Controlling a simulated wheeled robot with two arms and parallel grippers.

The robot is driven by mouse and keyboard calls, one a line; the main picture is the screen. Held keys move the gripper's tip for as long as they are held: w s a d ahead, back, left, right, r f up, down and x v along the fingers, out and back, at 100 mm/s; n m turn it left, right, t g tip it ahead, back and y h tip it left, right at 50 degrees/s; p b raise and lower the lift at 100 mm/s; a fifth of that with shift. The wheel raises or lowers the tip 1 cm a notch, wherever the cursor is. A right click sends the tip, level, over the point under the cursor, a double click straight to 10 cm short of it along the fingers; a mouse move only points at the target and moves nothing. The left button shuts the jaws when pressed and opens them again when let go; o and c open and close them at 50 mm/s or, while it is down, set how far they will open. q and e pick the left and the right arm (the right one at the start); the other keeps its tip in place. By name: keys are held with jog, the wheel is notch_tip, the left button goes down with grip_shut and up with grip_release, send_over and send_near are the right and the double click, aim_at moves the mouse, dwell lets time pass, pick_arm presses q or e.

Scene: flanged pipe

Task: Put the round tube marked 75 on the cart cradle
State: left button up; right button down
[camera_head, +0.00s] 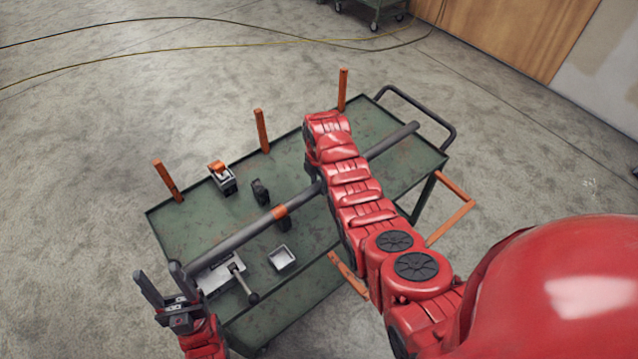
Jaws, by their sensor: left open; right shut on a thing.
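My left gripper (165,284) is open and empty near the tube's left end. I cannot tell which part is the cradle. Dark supports (261,191) stand near the tube; contact is unclear.
Three orange posts (262,131) rise along the cart's far edge. A clamp with an orange top (222,176), a small square tray (281,257) and a vise-like tool with a lever (240,281) are on the cart. Orange bars (451,222) jut from its near side.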

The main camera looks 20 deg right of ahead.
aim_at(319, 183)
jog(key=shift+c, duration=1.5)
grip_release()
jog(key=shift+f, duration=0.15)
jog(key=shift+w+r, duration=0.1)
jog(key=shift+r, duration=0.45)
notch_tip(319, 183, up, 4)
jog(key=shift+r+b, duration=0.25)
jog(key=shift+b, duration=0.75)
notch_tip(319, 183, up, 3)
jog(key=shift+r+p, duration=0.1)
jog(key=shift+p, duration=0.7)
notch_tip(319, 183, up, 9)
jog(key=p, duration=0.8)
